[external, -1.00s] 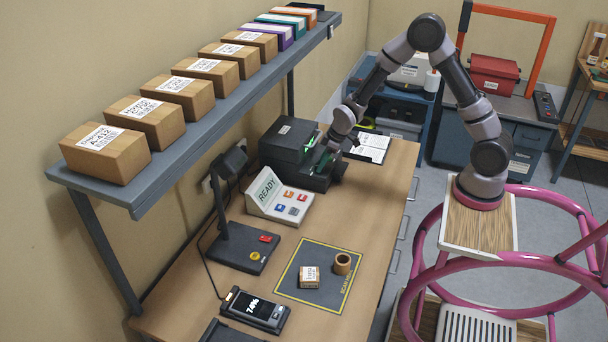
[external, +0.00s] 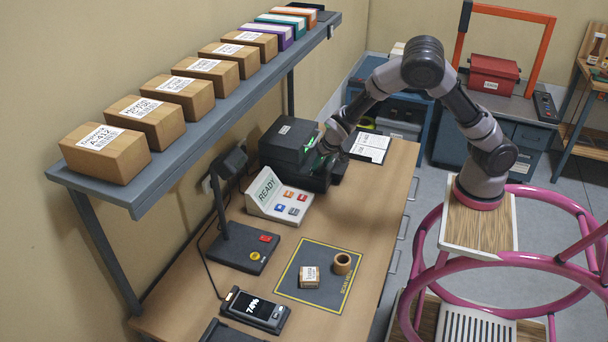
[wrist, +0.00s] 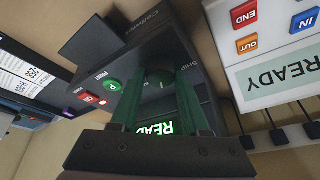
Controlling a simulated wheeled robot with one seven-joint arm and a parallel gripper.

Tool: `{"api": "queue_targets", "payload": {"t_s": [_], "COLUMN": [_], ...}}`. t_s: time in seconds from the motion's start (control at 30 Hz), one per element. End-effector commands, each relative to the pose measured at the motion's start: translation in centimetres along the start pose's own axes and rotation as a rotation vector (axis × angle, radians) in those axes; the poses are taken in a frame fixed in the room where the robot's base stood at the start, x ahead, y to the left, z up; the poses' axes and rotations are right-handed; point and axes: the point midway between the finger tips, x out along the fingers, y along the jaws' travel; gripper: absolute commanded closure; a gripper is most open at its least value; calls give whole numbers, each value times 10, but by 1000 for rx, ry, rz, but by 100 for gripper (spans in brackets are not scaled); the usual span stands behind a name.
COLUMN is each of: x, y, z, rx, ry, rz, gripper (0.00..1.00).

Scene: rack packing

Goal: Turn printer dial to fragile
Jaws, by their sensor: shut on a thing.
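The printer (external: 287,142) is a dark box on the bench, left of my gripper in the external view. In the wrist view its dark front panel (wrist: 145,52) carries a dark round dial (wrist: 160,80), partly covered by my fingers. A label that seems to read "SHIP" is beside the dial; a "fragile" mark cannot be made out. My gripper (wrist: 160,88) has green fingers, one on each side of the dial, shut on it. In the external view my gripper (external: 312,162) is at the printer's front, and the dial is hidden.
Green and red buttons (wrist: 112,85) sit beside the dial, and a green READY screen (wrist: 155,128) is close to the fingers. A white READY console (external: 280,196) stands next to the printer. A shelf of boxes (external: 205,90) hangs above left.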

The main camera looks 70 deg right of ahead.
Motion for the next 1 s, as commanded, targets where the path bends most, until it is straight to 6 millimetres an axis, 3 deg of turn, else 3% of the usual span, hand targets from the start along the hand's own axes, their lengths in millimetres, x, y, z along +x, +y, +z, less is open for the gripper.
{"api": "queue_targets", "payload": {"t_s": [0.4,0.97,1.0], "x": [0,1,1], "y": [-2,-2,-2], "z": [1,2,2], "rx": [184,213,213], "ry": [11,10,10], "rz": [77,90,90], "gripper": [100,100,47]}}
